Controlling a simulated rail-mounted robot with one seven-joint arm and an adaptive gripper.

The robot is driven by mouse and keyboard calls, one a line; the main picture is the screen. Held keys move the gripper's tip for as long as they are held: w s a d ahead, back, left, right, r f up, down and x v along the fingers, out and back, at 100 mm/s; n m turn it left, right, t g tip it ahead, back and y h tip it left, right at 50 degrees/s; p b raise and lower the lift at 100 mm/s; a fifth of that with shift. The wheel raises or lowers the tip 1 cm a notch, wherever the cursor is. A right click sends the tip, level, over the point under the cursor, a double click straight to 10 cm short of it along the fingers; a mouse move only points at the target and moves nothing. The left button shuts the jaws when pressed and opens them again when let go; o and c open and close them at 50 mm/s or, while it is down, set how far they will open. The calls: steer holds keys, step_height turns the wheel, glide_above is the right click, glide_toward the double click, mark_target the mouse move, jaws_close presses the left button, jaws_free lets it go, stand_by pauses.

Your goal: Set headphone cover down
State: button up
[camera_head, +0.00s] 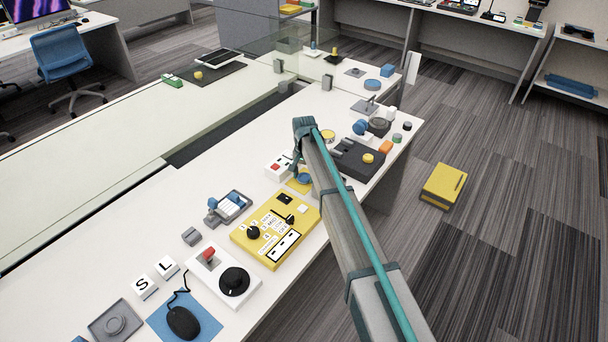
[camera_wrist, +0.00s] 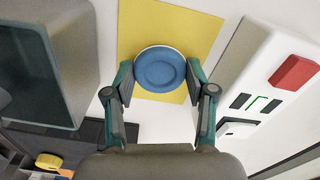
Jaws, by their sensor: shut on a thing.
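The headphone cover (camera_wrist: 160,71) is a round blue disc with a pale rim, seen between my fingertips in the wrist view. My gripper (camera_wrist: 160,78) is shut on it, one finger on each side. A flat yellow pad (camera_wrist: 205,28) on the white table lies beneath the cover. I cannot tell whether the cover touches the pad. In the head view a bit of the blue cover (camera_head: 304,178) shows beside the yellow pad (camera_head: 297,187), and my gripper (camera_head: 301,174) is partly hidden by my arm.
A white box with a red button (camera_wrist: 294,72) stands close on the right in the wrist view. A dark grey block (camera_wrist: 45,62) stands close on the left. In the head view a yellow control panel (camera_head: 262,243) and a black box (camera_head: 345,163) are nearby on the white table.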

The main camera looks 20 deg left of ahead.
mark_target(304, 177)
steer(key=shift+f, duration=0.15)
steer(key=o, duration=0.9)
step_height(304, 177, up, 12)
steer(key=b, duration=0.3)
steer(key=shift+r, duration=0.25)
